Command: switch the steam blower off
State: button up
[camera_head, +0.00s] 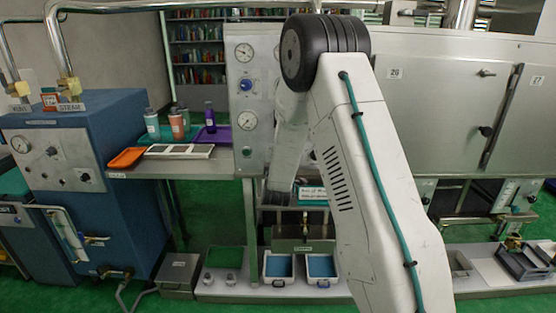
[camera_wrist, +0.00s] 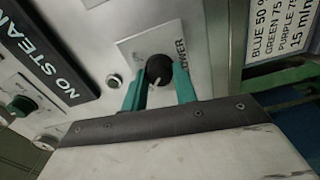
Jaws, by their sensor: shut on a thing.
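The round black knob (camera_wrist: 158,69) sits on a pale square plate (camera_wrist: 128,48) in the wrist view. Lettering beside it, partly hidden by a finger, ends in "OWER". A light pointer mark on the knob faces roughly down in the picture. My gripper (camera_wrist: 160,76) has its two teal fingers on either side of the knob and is shut on it. In the head view my arm reaches down toward the middle of the machine, and the knob and fingers cannot be made out there.
A small round button (camera_wrist: 113,81) is left of the knob plate. A dark "NO STEAM" sign (camera_wrist: 45,50) and a green knob (camera_wrist: 22,104) lie farther left. A white notice (camera_wrist: 282,28) is at right. In the head view, a blue steam cabinet (camera_head: 75,160) stands left.

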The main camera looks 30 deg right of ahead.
dwell(0.3)
jog(key=o, duration=1)
jog(key=shift+c, duration=0.2)
jog(key=v, duration=0.7)
jog(key=shift+s+a, duration=0.25)
jog(key=shift+s, duration=0.1)
